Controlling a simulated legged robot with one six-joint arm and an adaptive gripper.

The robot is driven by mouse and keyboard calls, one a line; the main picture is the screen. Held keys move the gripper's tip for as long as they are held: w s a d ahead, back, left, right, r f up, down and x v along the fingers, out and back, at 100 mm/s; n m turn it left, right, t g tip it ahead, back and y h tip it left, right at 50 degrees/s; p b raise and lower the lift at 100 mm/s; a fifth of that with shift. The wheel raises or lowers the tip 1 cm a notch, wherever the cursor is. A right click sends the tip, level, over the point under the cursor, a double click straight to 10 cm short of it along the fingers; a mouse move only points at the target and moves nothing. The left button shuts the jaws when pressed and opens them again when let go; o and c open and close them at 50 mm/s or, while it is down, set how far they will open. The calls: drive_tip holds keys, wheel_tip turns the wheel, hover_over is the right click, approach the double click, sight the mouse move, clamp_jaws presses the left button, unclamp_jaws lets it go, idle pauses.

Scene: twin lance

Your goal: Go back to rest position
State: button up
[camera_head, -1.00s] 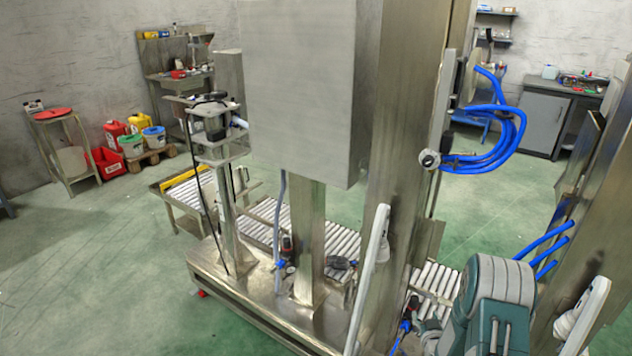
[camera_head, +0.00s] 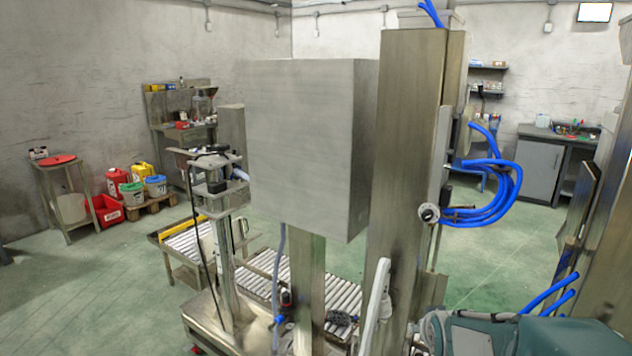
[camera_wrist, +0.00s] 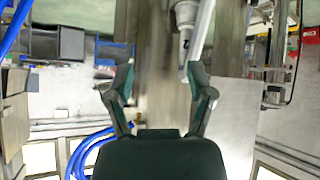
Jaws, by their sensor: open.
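My gripper (camera_wrist: 160,88) shows in the wrist view with its two dark green fingers spread apart. It is open, and nothing is between the fingertips. Behind it are a blurred metal column and a pale rod (camera_wrist: 201,35). In the head view, part of my green and grey arm shows at the bottom right; the gripper itself cannot be made out there.
A steel machine with a large grey cabinet (camera_head: 300,145) and a tall metal column (camera_head: 410,170) stands close ahead. Blue hoses (camera_head: 490,210) loop from its right side. A roller conveyor (camera_head: 315,290) runs behind it. Green floor (camera_head: 80,290) is clear at the left.

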drive_tip(key=s+a+r+g, duration=0.2)
drive_tip(key=s+a+r, duration=0.1)
drive_tip(key=s, duration=0.9)
drive_tip(key=s+a+r+g+y, duration=0.1)
drive_tip(key=s+a+r, duration=0.3)
drive_tip(key=s, duration=0.8)
drive_tip(key=shift+s+g+y, duration=0.25)
drive_tip(key=shift+g+y, duration=0.05)
drive_tip(key=shift+g, duration=0.1)
